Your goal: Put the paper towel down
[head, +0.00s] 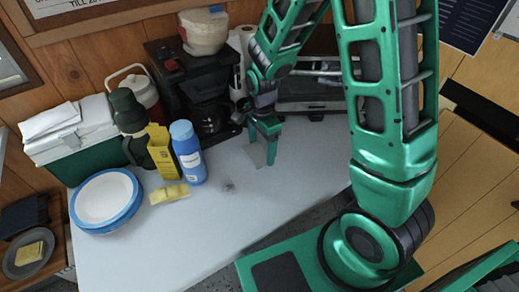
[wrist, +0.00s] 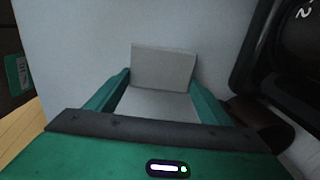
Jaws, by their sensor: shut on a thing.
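The paper towel (head: 257,155) is a small, pale grey-white folded sheet. My gripper (head: 262,150) points down over the white table and is shut on it. In the wrist view the paper towel (wrist: 163,67) spans the gap between the two green fingers of my gripper (wrist: 160,82). The towel is close to the tabletop; I cannot tell whether it touches it. Part of the towel is hidden by a finger in the head view.
The white table (head: 235,225) is clear at front centre. Left of my gripper stand a blue bottle (head: 187,153), a yellow box (head: 162,152) and stacked plates (head: 104,199). A small clear object (head: 228,186) lies nearby. A coffee maker (head: 185,85) stands behind.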

